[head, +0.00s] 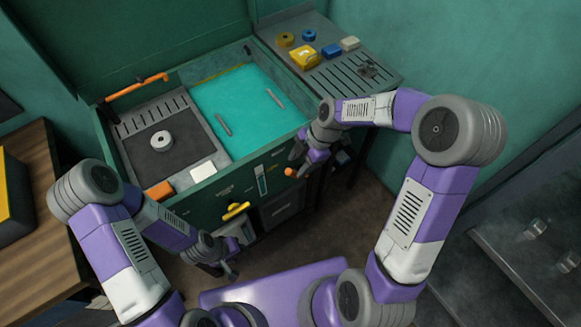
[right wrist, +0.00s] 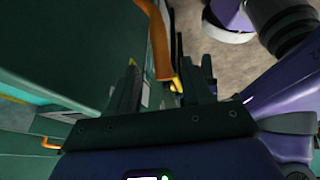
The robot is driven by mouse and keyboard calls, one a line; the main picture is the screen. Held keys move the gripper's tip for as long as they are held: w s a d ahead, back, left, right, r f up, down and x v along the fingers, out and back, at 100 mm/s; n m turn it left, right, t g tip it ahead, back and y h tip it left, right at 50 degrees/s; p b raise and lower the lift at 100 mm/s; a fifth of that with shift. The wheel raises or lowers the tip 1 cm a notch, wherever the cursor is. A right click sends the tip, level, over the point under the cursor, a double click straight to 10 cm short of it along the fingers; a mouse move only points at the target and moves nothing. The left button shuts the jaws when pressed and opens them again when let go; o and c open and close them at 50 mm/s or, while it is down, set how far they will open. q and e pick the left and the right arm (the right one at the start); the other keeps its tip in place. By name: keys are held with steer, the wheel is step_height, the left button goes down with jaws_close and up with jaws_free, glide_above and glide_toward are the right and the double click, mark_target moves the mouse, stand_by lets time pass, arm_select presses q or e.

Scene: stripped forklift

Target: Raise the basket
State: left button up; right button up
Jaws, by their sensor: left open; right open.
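The green tank (head: 222,130) holds a bright teal liquid. Two short grey bars (head: 223,125) show in it, but I cannot make out a basket clearly. My right gripper (head: 303,160) is open at the tank's right front corner. An orange lever (right wrist: 158,42) appears between its fingers in the right wrist view; contact cannot be told. In the head view, an orange end (head: 290,172) shows beside this gripper. My left gripper (head: 228,270) is open and empty, low in front of the tank.
A slotted grey deck (head: 130,128) with a white roll (head: 161,140) lies left of the liquid. An orange bar (head: 137,88) is at the back left. A side shelf (head: 355,85) holds small items. A yellow handle (head: 236,210) is on the tank's front. A wooden bench (head: 40,215) stands left.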

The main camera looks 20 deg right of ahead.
mark_target(294, 171)
steer(key=b+x, duration=0.1)
steer(key=x, duration=0.4)
steer(key=shift+s+a+f, duration=0.1)
steer(key=shift+f, duration=0.2)
jaws_close()
